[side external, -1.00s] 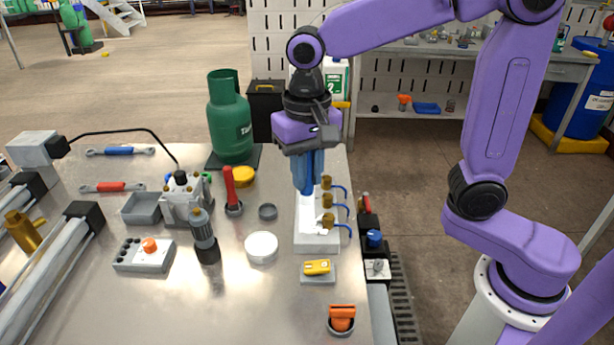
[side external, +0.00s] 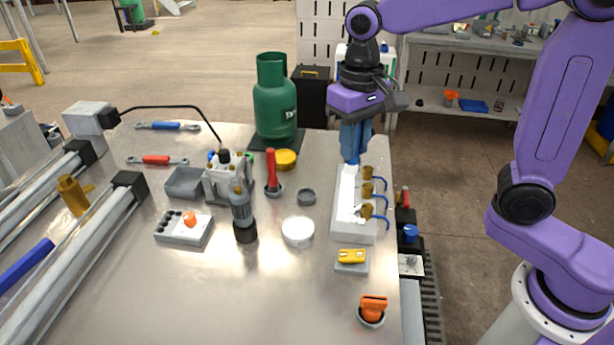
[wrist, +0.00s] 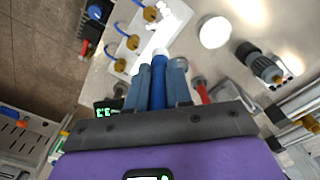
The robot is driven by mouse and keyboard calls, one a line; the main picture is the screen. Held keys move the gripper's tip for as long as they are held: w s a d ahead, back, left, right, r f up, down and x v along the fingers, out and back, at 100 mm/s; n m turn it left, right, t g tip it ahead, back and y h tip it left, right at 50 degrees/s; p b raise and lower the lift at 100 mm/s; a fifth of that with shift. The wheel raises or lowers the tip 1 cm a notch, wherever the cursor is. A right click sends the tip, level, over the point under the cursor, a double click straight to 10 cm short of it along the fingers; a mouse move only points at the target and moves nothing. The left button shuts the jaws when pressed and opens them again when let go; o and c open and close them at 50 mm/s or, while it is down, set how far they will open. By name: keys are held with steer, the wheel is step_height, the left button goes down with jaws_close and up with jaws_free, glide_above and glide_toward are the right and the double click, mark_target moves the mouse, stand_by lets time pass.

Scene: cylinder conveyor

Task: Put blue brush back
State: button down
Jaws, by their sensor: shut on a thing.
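My gripper (side external: 355,158) points down over the far end of a white block (side external: 352,228). It is shut on the blue brush (wrist: 158,82), which shows as a brighter blue shaft between the blue-grey fingers in the wrist view. A pale tip shows below the fingers in the side view. I cannot tell whether it touches the block. The block carries a row of brass fittings (side external: 367,190) with blue curved hoses along its right side.
A green gas bottle (side external: 274,100) stands left of my gripper. A white round dish (side external: 298,231), a red-handled tool (side external: 271,170) and a yellow part (side external: 351,256) are nearby. A dark rack (side external: 410,245) borders the right edge. The front middle of the table is clear.

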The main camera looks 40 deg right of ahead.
steer(key=w+a+f, duration=0.1)
steer(key=w+f, duration=0.1)
steer(key=w, duration=0.1)
steer(key=w+a+f, duration=0.1)
steer(key=w+f, duration=0.2)
steer(key=w+a+f, duration=0.1)
steer(key=w+f, duration=0.2)
steer(key=shift+a+f, duration=0.1)
steer(key=shift+a, duration=0.1)
steer(key=shift+f, duration=1.45)
steer(key=shift+f, duration=0.2)
steer(key=c, duration=1)
jaws_free()
steer(key=shift+c, duration=0.2)
steer(key=shift+r, duration=0.15)
step_height(320, 180, up, 12)
